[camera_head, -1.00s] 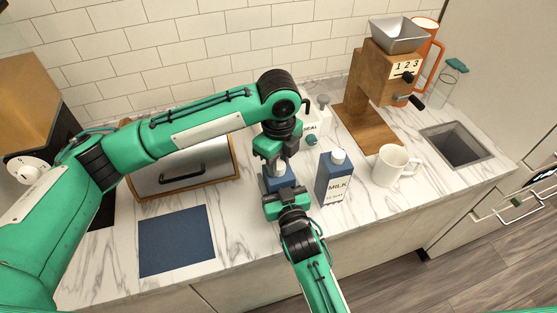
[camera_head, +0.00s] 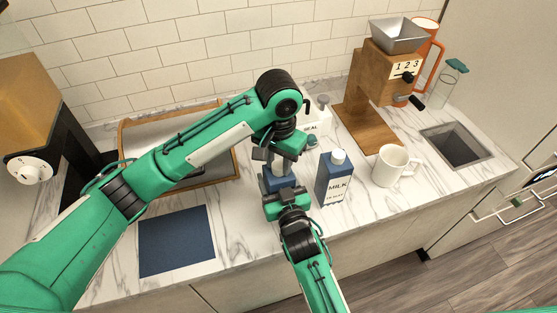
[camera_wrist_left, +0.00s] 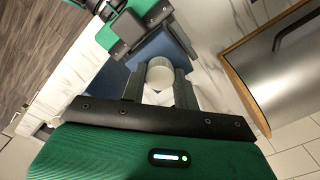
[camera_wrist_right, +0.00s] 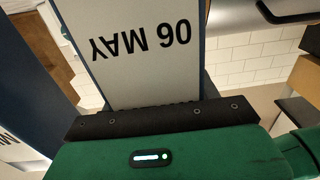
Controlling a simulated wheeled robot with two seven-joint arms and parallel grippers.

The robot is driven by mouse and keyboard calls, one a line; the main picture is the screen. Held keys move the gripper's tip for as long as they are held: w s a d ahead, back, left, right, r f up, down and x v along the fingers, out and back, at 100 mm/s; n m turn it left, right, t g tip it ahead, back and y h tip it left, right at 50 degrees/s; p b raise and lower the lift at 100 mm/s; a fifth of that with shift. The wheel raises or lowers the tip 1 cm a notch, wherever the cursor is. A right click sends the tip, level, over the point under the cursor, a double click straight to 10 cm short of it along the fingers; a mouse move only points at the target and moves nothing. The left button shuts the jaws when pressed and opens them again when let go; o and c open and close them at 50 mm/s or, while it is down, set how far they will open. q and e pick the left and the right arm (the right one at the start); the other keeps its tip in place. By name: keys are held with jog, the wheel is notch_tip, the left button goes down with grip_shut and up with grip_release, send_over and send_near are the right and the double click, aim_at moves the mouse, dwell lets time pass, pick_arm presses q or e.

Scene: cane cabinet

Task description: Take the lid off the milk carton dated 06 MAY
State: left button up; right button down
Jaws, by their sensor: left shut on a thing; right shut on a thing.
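The milk carton dated 06 MAY (camera_wrist_right: 140,48) fills much of the right wrist view, its date upside down. In the head view its blue part (camera_head: 279,184) shows between my two grippers. My right gripper (camera_head: 285,195) is shut on the carton's body from the front. The white round lid (camera_wrist_left: 160,74) sits between the fingers of my left gripper (camera_wrist_left: 159,88), which is shut on it from above. In the head view the left gripper (camera_head: 276,164) partly hides the lid. Whether the lid is apart from the carton cannot be told.
A second milk carton (camera_head: 333,182) with a white lid stands close on the right, then a white mug (camera_head: 390,166). A blue mat (camera_head: 176,241) and a wood-framed box (camera_head: 190,185) are left.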

aim_at(279, 164)
pick_arm(q)
jog(key=n, duration=0.5)
jog(key=shift+n, duration=0.3)
jog(key=shift+r, duration=0.15)
jog(key=shift+r, duration=1)
jog(key=shift+r, duration=1.95)
pick_arm(e)
jog(key=shift+c, duration=1.4)
grip_release()
